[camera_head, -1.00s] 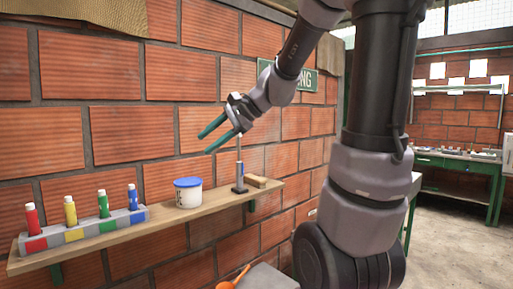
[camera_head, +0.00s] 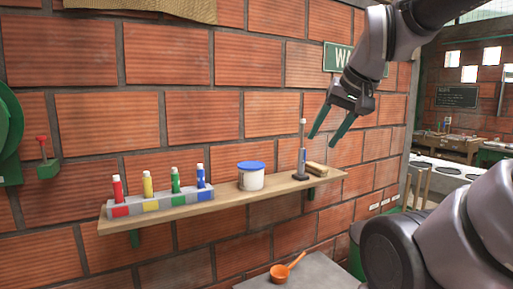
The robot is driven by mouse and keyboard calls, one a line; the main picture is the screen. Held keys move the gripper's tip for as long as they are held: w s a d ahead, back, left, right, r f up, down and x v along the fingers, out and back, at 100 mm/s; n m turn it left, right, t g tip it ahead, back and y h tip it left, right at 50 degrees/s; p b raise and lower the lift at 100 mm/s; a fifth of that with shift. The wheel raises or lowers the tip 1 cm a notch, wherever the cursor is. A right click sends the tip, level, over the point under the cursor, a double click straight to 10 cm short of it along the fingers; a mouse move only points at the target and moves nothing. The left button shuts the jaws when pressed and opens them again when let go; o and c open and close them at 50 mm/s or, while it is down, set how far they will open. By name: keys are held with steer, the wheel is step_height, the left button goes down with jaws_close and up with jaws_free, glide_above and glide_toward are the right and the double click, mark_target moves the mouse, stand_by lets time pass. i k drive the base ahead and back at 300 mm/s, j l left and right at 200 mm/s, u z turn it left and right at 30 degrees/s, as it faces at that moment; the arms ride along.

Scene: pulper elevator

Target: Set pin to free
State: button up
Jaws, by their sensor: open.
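A wooden shelf (camera_head: 225,206) holds a rack (camera_head: 160,203) of several coloured bottles, a blue-lidded tub (camera_head: 251,178), an upright metal stand (camera_head: 302,155) and a brush-like block (camera_head: 317,169). Below, an orange scoop (camera_head: 284,270) lies on a grey surface (camera_head: 320,275). Tables stand at the far right.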

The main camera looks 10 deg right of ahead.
mark_target(41, 139)
steer(key=u, duration=0.7)
steer(key=k+l+u, duration=0.1)
steer(key=k+u, duration=0.15)
steer(key=u, duration=0.25)
steer(key=k+u, duration=0.2)
steer(key=u, duration=0.25)
steer(key=i+j+u, duration=0.15)
steer(key=i+u, duration=0.2)
steer(key=i+j+u, duration=0.1)
steer(key=i+u, duration=0.2)
